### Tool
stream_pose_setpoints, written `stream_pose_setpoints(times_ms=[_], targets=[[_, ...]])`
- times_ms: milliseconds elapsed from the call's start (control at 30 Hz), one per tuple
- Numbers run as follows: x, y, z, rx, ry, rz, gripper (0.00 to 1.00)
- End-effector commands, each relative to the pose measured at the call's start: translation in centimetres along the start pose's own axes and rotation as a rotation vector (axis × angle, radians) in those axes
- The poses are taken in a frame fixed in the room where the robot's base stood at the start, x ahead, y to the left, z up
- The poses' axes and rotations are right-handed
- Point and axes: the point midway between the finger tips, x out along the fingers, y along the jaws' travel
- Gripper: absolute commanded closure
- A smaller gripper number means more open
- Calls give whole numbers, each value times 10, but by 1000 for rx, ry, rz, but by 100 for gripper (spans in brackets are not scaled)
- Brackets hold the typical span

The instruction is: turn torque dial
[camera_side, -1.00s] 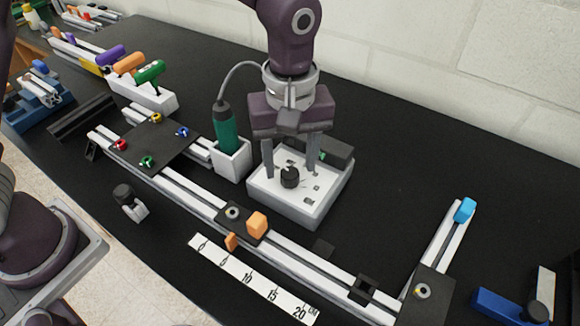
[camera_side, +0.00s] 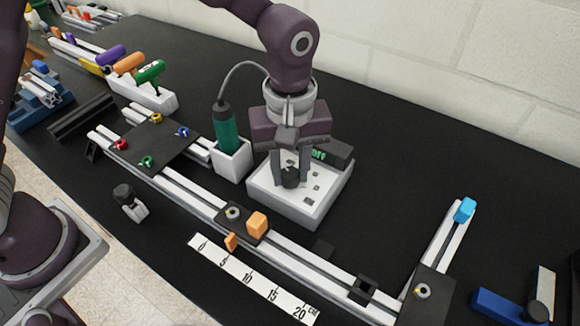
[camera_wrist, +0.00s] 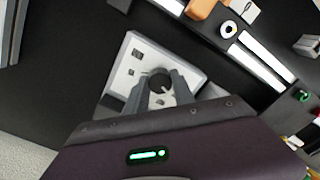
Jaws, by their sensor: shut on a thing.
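The torque dial is a black round knob (camera_side: 291,178) on top of a white control box (camera_side: 315,212). My gripper (camera_side: 290,180) points down over the box, its two fingers on either side of the knob and shut on it.
A green driver (camera_side: 225,130) with a grey cable stands in a white holder (camera_side: 232,162) just left of the box. An aluminium rail (camera_side: 185,192) with an orange block (camera_side: 257,223) runs in front.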

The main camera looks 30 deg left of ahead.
Motion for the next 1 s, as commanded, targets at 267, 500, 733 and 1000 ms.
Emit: stream_pose_setpoints(times_ms=[267,500,733,1000], targets=[[-1,0,0,154,-1,1,100],[-1,0,0,376,0,1,100],[-1,0,0,596,0,1,100],[-1,-1,0,852,-1,1,100]])
